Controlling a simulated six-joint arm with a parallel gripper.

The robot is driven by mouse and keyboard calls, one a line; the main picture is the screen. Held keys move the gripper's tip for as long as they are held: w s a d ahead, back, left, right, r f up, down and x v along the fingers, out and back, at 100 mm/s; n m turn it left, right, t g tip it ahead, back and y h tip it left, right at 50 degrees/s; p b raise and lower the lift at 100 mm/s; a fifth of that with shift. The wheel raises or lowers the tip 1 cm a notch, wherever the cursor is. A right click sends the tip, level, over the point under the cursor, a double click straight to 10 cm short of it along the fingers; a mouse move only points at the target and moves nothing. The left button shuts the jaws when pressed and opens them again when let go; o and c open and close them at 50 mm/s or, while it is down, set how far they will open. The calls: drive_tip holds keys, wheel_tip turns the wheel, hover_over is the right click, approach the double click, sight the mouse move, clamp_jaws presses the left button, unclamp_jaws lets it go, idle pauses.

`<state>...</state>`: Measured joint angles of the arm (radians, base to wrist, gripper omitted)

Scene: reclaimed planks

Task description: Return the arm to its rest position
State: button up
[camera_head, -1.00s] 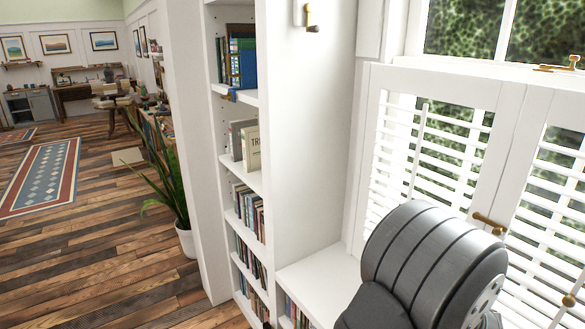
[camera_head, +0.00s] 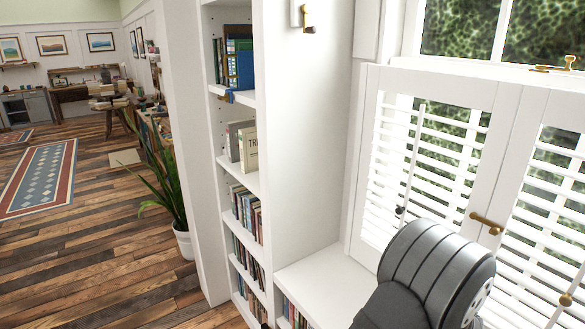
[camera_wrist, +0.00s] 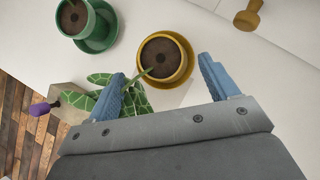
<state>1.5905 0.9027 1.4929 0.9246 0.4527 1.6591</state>
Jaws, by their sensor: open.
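My gripper (camera_wrist: 164,72) shows in the wrist view with its two blue fingers spread apart and nothing held between them. In the head view only a dark grey rounded link of my arm shows at the lower right, in front of the shuttered window. The gripper itself is out of that view.

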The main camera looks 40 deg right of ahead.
drive_tip(key=x, duration=0.5)
drive_tip(key=shift+w+d+f, duration=0.15)
drive_tip(key=shift+f, duration=0.2)
wheel_tip(320, 180, up, 4)
drive_tip(key=w+a+r+n+y, duration=0.1)
drive_tip(key=w+n, duration=0.1)
drive_tip(key=w, duration=0.2)
drive_tip(key=w+a+r+n+t+y, duration=0.1)
drive_tip(key=w+r+n, duration=0.1)
drive_tip(key=w, duration=0.3)
drive_tip(key=w+r+n+t+y, duration=0.1)
drive_tip(key=w+n, duration=0.2)
drive_tip(key=w, duration=0.2)
drive_tip(key=shift+a+r, duration=0.35)
drive_tip(key=shift+a, duration=0.05)
drive_tip(key=w+a+f+n+g+y, duration=0.2)
drive_tip(key=w+a+n+y, duration=0.2)
drive_tip(key=w+a+n, duration=0.6)
drive_tip(key=w+a+f+n+g+y, duration=0.2)
drive_tip(key=w+a+n, duration=0.8)
drive_tip(key=w+a, duration=0.6)
drive_tip(key=shift+w+a+f+g+y, duration=0.2)
drive_tip(key=shift+a+g+y, duration=0.9)
drive_tip(key=shift+a, duration=1.85)
drive_tip(key=shift+d+t+y, duration=0.1)
drive_tip(key=shift+t+y, duration=0.2)
